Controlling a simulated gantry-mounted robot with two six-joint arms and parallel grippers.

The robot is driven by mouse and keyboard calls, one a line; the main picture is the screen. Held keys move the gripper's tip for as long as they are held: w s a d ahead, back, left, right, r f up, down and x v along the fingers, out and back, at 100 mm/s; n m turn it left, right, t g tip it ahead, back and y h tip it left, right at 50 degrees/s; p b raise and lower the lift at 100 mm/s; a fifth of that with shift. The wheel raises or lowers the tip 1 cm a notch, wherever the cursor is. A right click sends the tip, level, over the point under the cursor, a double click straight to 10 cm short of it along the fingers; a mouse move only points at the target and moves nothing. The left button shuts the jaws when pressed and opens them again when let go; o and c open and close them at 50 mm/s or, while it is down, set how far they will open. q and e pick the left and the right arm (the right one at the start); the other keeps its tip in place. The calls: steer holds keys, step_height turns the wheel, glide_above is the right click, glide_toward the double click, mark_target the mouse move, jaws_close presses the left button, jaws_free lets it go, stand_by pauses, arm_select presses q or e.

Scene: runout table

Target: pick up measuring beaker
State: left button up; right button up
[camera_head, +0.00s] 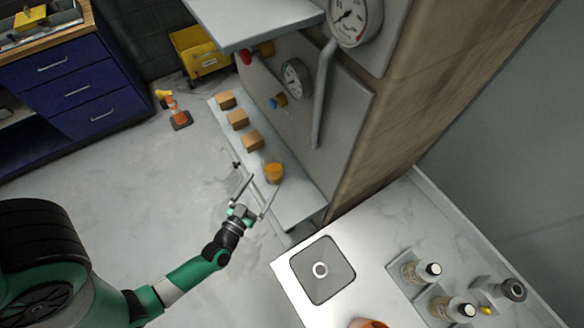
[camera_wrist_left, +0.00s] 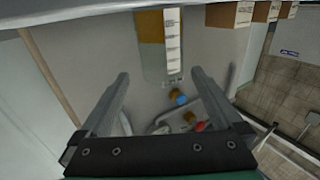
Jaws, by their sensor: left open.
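The measuring beaker (camera_head: 274,172) stands at the near end of a row on the narrow grey shelf. It looks clear, with amber contents. In the left wrist view the beaker (camera_wrist_left: 152,28) shows its amber part and a white scale strip, beyond the fingertips and roughly centred between them. My left gripper (camera_head: 262,186) is open and empty, just short of the beaker on its near side. Its two fingers also show apart in the left wrist view (camera_wrist_left: 160,74). I see no contact with the beaker. My right gripper is in neither view.
Several cardboard boxes (camera_head: 238,119) stand in line behind the beaker on the shelf (camera_head: 296,212). A panel with gauges (camera_head: 293,79) and a pipe (camera_head: 323,95) rises to its right. A white worktop (camera_head: 378,262) with bottles (camera_head: 421,271) lies in front.

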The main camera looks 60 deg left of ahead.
mark_target(278, 157)
arm_select(q)
steer(key=shift+w+a, duration=0.35)
steer(key=shift+a, duration=0.05)
steer(key=b+x, duration=0.1)
steer(key=x, duration=0.4)
steer(key=shift+r, duration=0.1)
steer(key=shift+w+a, duration=0.2)
steer(key=shift+w, duration=0.05)
steer(key=b+x, duration=0.1)
steer(key=x, duration=0.3)
steer(key=shift+w+a, duration=0.25)
steer(key=c, duration=1.2)
steer(key=shift+r, duration=0.45)
steer(key=shift+c, duration=0.2)
steer(key=s+d+r+p, duration=0.7)
steer(key=s+r+p, duration=0.2)
steer(key=s+r, duration=0.3)
